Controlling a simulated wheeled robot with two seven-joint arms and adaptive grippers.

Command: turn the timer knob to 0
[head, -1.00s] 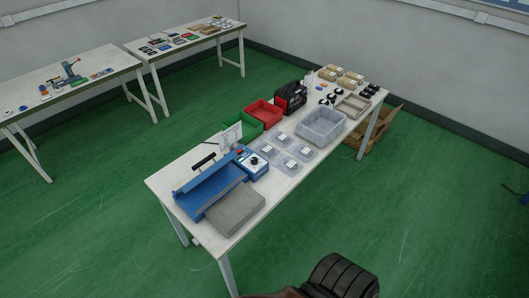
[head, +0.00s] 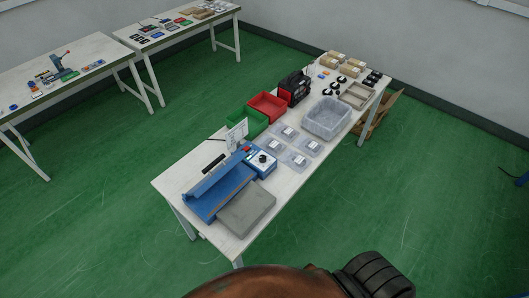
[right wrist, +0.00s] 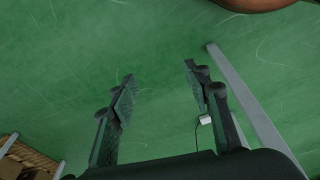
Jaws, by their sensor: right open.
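The knob is not in that view. Neither gripper shows in the head view.
A grey slab (head: 246,208) lies in front of the sealer. Clear small trays (head: 298,160), a clear bin (head: 327,117), a green bin (head: 250,121) and a red bin (head: 268,105) fill the table beyond. A label stand (head: 237,131) rises behind the sealer. Green floor is open at right.

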